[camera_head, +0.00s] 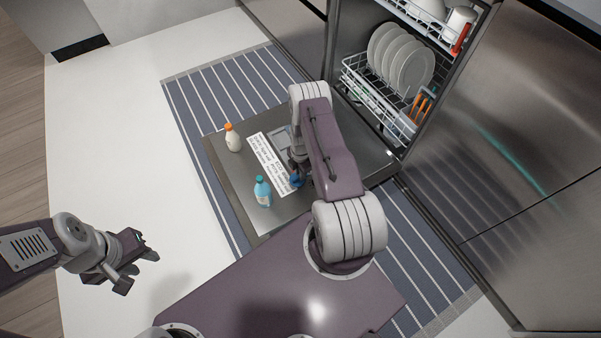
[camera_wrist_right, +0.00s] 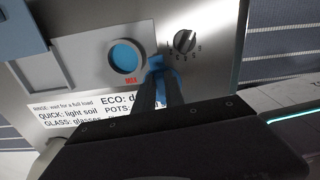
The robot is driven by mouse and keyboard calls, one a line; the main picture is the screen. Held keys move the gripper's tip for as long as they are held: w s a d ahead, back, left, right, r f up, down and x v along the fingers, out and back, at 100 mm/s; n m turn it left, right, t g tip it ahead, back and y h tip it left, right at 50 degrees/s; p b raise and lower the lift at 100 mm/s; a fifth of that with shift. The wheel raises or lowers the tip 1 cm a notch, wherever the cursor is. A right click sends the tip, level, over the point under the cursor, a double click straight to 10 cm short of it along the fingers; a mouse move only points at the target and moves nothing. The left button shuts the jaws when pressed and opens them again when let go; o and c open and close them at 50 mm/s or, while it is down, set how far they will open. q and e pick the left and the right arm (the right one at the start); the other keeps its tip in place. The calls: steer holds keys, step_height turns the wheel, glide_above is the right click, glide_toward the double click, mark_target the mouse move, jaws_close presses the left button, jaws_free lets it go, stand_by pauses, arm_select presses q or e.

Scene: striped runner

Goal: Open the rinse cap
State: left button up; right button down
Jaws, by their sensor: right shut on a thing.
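The open dishwasher door (camera_head: 225,165) lies flat, its inner face up. My right gripper (camera_wrist_right: 160,80) is shut on a blue piece, apparently the rinse cap (camera_wrist_right: 156,62), just right of the port. Its lower part is hidden by the fingers. In the head view, blue shows at the right gripper (camera_head: 297,178), mostly hidden by my arm. My left gripper (camera_head: 138,264) is open and empty, off to the left over the floor.
A dial (camera_wrist_right: 185,40) sits right of the port, and a printed label (camera_head: 268,160) lies beside it. A blue bottle with a teal cap (camera_head: 263,193) and a white bottle with an orange cap (camera_head: 232,140) stand on the door. Racks with plates (camera_head: 400,60) are behind.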

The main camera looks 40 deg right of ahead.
steer(key=c, duration=1.4)
jaws_free()
step_height(320, 180, up, 9)
steer(key=p, duration=0.5)
